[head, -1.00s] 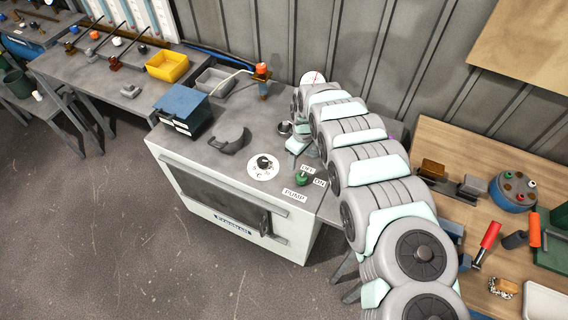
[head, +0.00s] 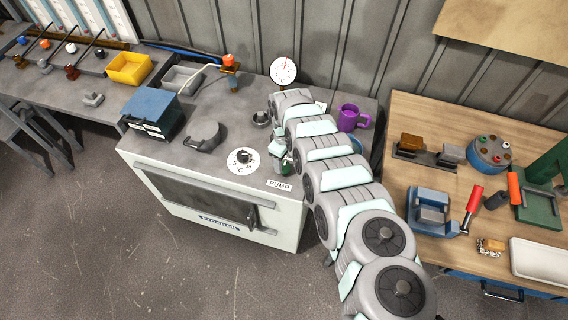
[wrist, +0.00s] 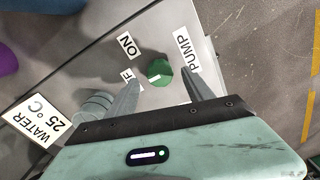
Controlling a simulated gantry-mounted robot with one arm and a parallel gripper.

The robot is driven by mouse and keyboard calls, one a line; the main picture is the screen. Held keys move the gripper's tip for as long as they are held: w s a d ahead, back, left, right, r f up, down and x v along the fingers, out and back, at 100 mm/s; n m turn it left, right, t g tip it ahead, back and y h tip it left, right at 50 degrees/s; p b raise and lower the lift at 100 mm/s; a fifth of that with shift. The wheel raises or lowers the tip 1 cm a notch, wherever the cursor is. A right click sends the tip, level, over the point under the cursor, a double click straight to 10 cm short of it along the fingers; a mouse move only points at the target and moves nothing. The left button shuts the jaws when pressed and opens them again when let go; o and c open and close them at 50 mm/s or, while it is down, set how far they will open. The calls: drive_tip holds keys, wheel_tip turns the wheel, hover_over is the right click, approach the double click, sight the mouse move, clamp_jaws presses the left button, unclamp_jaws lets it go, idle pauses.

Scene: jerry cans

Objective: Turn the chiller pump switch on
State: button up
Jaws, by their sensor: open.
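The chiller pump switch is a green round knob (wrist: 159,70) with a white pointer mark, on the grey chiller top. The mark points to the lower left in the wrist view, toward a label (wrist: 127,75) mostly hidden by a finger. The ON label (wrist: 128,46) lies to the knob's upper left, the PUMP label (wrist: 188,50) to its right. My gripper (wrist: 157,77) is open, one fingertip on each side of the knob; contact cannot be told. In the head view my gripper (head: 282,164) is over the chiller's front right corner, mostly covering the knob.
A temperature dial (head: 242,160) and a grey curved piece (head: 203,137) lie left of the gripper. A gauge (head: 283,71) stands behind. A purple mug (head: 350,118) is right of my arm. A wooden bench (head: 455,105) with tools stands further right.

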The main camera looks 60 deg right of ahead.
sight(284, 168)
drive_tip(key=shift+f+b, duration=0.4)
drive_tip(key=shift+f, duration=0.9)
clamp_jaws()
